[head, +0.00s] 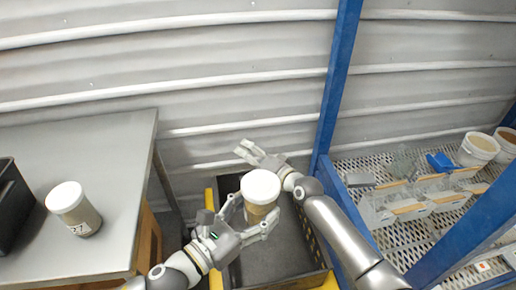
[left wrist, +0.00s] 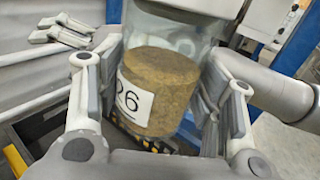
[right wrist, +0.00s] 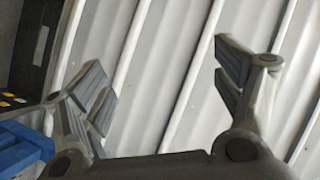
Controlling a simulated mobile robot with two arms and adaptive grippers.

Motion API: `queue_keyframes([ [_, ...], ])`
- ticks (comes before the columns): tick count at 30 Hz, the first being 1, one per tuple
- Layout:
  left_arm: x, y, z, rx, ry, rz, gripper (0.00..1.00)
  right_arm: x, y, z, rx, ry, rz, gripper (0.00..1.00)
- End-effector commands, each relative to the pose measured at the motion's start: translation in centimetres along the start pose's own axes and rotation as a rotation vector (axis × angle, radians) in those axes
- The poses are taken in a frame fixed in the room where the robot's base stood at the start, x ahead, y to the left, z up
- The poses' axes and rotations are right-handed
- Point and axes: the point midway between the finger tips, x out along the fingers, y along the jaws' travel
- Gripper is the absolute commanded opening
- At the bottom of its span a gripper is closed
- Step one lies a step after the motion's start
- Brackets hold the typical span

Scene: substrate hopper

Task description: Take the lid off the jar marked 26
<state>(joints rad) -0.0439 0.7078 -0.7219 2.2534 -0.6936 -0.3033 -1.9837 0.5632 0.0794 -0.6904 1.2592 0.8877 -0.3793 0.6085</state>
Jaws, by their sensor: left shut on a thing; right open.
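The jar marked 26 (left wrist: 160,90) is clear, part filled with brown material, and its white label shows in the left wrist view with the first digit partly covered. Its white lid (head: 261,186) sits on top. My left gripper (head: 254,217) is shut around the jar's body and holds it upright above a dark bin; it also shows in the left wrist view (left wrist: 155,100). My right gripper (head: 262,158) is open and empty, just behind the lid and apart from it. In the right wrist view (right wrist: 165,85) only wall lies between its fingers.
A second white-lidded jar (head: 86,222), labelled 27, stands on the grey table (head: 120,140) at left, beside a black box (head: 10,205). The dark bin (head: 290,262) has yellow edges. A blue post (head: 338,75) and a mesh shelf (head: 415,235) with trays and buckets stand at right.

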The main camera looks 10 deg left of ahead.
Motion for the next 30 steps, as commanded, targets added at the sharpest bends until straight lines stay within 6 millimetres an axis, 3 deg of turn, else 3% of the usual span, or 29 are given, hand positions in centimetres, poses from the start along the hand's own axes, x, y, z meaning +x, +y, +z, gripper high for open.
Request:
queue_keyframes([
  [1,0.0,0.0,0.1,0.001,-0.003,-0.001,0.0,0.5,-2.6,-0.2,0.036,-0.043,-0.018,0.86],
  [6,0.0,0.0,0.1,0.001,-0.003,-0.001,0.0,0.9,-9.5,0.8,0.189,-0.208,-0.023,0.86],
  [15,0.0,0.0,0.1,0.001,-0.003,-0.001,0.0,-1.2,-18.3,3.9,0.396,-0.469,0.14,0.86],
  [22,0.0,0.0,0.1,0.001,-0.003,-0.001,0.0,-4.9,-21.6,6.1,0.513,-0.574,0.395,0.86],
  [30,0.0,0.0,0.1,0.001,-0.003,-0.001,0.0,-10.7,-22.6,6.9,0.625,-0.524,0.777,0.86],
])
